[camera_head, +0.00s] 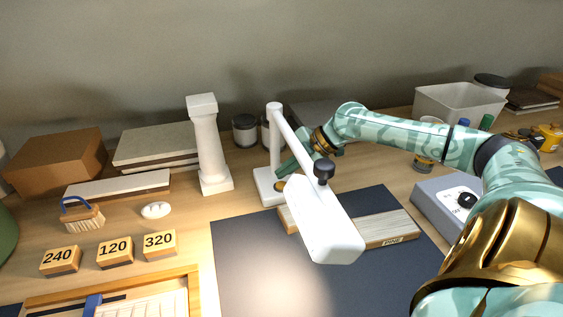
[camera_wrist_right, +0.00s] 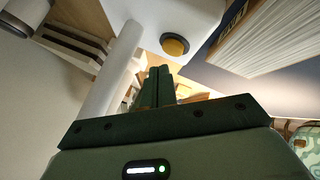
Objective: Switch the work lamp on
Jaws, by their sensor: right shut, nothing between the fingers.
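The white work lamp (camera_head: 327,225) stands at the middle of the table, with an upright post, a slanting arm and a box-shaped head. A bright pool of light lies on the dark mat under its head, so it looks lit. Its white base (camera_wrist_right: 165,15) carries a round amber button (camera_wrist_right: 175,46), partly seen in the head view (camera_head: 280,186). My right gripper (camera_wrist_right: 157,74) is shut and empty, its fingertips close to the button. I cannot tell whether they touch it. The lamp arm partly hides the gripper in the head view (camera_head: 287,172). My left gripper is out of view.
A wooden board marked PINE (camera_head: 385,229) lies on the dark mat (camera_head: 235,262) beneath the lamp head. A white column (camera_head: 208,150) stands left of the lamp. A grey control box (camera_head: 437,196) sits to the right. Jars (camera_head: 245,130) stand behind.

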